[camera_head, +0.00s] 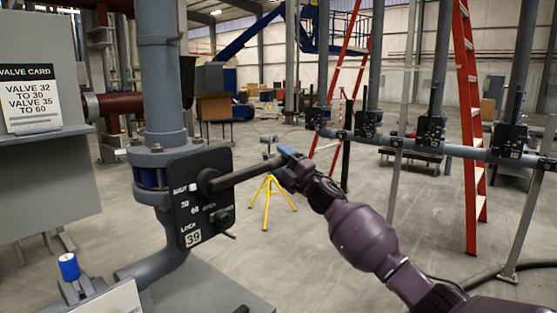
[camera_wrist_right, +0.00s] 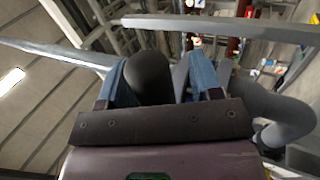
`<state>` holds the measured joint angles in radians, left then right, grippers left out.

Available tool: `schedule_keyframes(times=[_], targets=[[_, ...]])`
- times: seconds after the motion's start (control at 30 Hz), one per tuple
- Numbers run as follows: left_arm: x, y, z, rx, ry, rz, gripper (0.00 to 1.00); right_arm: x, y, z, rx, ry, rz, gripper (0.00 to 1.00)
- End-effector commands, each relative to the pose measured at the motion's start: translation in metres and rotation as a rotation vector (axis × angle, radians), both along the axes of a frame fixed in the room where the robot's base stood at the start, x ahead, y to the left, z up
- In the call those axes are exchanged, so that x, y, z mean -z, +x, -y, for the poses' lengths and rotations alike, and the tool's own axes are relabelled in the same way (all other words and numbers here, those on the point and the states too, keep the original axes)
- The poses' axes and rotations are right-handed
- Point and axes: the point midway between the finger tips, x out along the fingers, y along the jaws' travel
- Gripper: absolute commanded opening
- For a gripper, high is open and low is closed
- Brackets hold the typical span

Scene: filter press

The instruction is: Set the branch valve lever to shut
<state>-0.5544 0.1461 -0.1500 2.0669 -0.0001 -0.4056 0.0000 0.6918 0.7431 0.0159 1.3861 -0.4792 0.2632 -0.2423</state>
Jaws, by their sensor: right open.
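The branch valve's black plate (camera_head: 198,205), numbered 39, is fixed to the grey pipe at the left in the head view. It carries a SHUT mark at its upper left, with 30, 60 and LOCK below. The dark lever (camera_head: 245,173) reaches from its hub to the right and slightly up. My right gripper (camera_head: 286,158) is at the lever's outer end. In the right wrist view, the rounded black lever end (camera_wrist_right: 150,77) stands between the open blue fingers of my right gripper (camera_wrist_right: 160,80). Whether it touches a finger cannot be told. My left gripper is not in view.
A valve card (camera_head: 29,97) stands on a grey cabinet at the left. A blue-capped fitting (camera_head: 68,267) is below it. A yellow tripod (camera_head: 267,203) stands behind my gripper. Several other valves line a pipe (camera_head: 455,149) at the right, near a red ladder (camera_head: 470,110).

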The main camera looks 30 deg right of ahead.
Motion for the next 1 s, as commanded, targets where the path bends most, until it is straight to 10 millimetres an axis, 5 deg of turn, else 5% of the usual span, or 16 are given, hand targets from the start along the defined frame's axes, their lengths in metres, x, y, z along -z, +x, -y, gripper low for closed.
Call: schedule_keyframes(times=[0.6, 1.0], targets=[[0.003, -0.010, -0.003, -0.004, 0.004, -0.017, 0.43, 0.042, -0.075, 0.026, 0.000, 0.001, -0.003, 0.59], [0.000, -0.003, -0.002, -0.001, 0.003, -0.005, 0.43, 0.047, -0.086, 0.030, -0.001, 0.001, -0.002, 0.59]])
